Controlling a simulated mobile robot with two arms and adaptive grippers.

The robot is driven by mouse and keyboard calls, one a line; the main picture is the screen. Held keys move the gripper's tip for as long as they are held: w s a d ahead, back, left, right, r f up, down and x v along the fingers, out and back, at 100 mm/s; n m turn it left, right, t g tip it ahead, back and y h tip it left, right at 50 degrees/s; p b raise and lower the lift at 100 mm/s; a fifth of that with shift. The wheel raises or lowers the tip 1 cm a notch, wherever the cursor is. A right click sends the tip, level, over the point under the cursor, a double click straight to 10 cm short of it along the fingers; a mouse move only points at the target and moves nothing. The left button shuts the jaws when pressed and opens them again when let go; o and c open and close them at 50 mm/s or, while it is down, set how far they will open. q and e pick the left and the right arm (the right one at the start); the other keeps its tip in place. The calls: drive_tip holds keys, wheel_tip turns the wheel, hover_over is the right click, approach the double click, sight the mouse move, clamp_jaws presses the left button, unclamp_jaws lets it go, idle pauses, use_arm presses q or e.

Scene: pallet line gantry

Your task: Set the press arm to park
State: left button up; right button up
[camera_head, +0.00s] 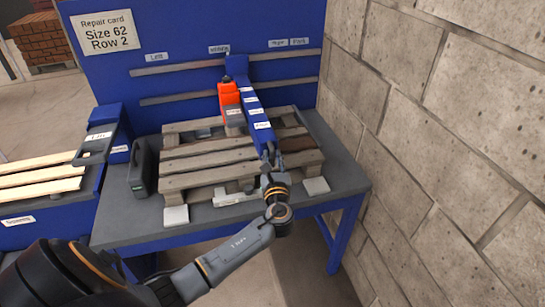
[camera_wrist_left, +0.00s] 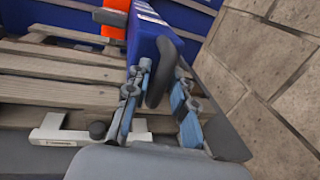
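The blue press arm (camera_head: 255,108) with white labels reaches out from the back panel over a wooden pallet (camera_head: 205,165). Its back end is close to the "Middle" label (camera_head: 219,49); the "Right" and "Park" labels (camera_head: 299,41) are further right. A red-orange unit (camera_head: 229,97) sits at its left side. My left gripper (camera_head: 271,155) is at the arm's front end. In the left wrist view the fingers of my left gripper (camera_wrist_left: 158,105) are apart, with the black handle (camera_wrist_left: 156,85) between them. Firm contact does not show. My right gripper is out of view.
A block wall (camera_head: 440,130) stands close on the right. The pallet lies on a grey-topped blue bench (camera_head: 345,178). A dark canister (camera_head: 142,168) stands left of the pallet. A blue side table (camera_head: 50,212) with pale boards is further left. Slotted rails (camera_head: 190,93) cross the panel.

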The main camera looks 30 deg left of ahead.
use_arm(q)
clamp_jaws()
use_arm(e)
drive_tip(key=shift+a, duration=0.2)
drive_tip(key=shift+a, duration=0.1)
use_arm(q)
drive_tip(key=shift+w, duration=0.15)
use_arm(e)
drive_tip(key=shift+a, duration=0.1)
